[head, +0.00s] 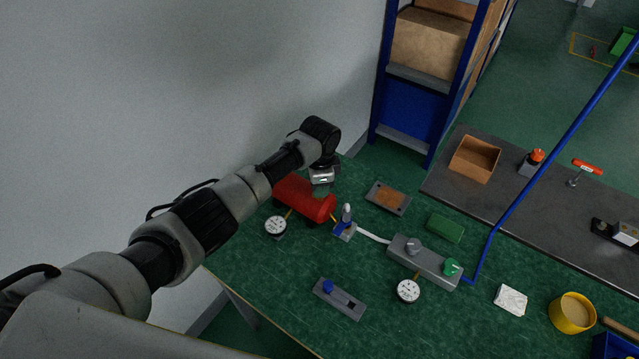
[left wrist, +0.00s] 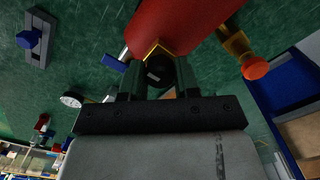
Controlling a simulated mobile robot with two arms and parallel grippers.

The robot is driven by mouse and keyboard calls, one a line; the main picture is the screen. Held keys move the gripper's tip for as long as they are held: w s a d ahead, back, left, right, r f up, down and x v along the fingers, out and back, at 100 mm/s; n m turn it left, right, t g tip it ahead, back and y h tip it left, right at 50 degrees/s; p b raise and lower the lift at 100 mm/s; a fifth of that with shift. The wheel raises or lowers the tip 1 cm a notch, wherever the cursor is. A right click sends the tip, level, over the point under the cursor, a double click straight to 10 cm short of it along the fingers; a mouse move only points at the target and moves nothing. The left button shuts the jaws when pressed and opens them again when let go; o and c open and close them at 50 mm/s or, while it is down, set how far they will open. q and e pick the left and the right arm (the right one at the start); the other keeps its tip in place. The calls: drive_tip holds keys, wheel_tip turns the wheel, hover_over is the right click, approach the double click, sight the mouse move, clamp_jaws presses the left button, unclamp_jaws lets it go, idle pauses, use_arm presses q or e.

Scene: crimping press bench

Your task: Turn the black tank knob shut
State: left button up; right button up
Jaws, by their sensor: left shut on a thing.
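The black tank knob (left wrist: 159,69) sits on a brass fitting at the tank's end. My left gripper (left wrist: 160,78) has one finger on each side of the knob and is shut on it. In the head view my left gripper (head: 322,178) is at the tank's far end and the knob is hidden behind it. My right gripper is in neither view.
A dial gauge (head: 276,226) stands beside the tank. A blue-handled valve (head: 345,226) stands just right of it, with a hose to the grey manifold (head: 425,262). A brown-topped plate (head: 388,198) lies farther right.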

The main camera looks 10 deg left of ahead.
use_arm(q)
drive_tip(key=shift+w+r, duration=0.1)
drive_tip(key=shift+r, duration=0.05)
drive_tip(key=o, duration=0.9)
wheel_tip(320, 180, up, 11)
drive_tip(key=shift+f+b, duration=0.15)
drive_tip(key=shift+b, duration=0.55)
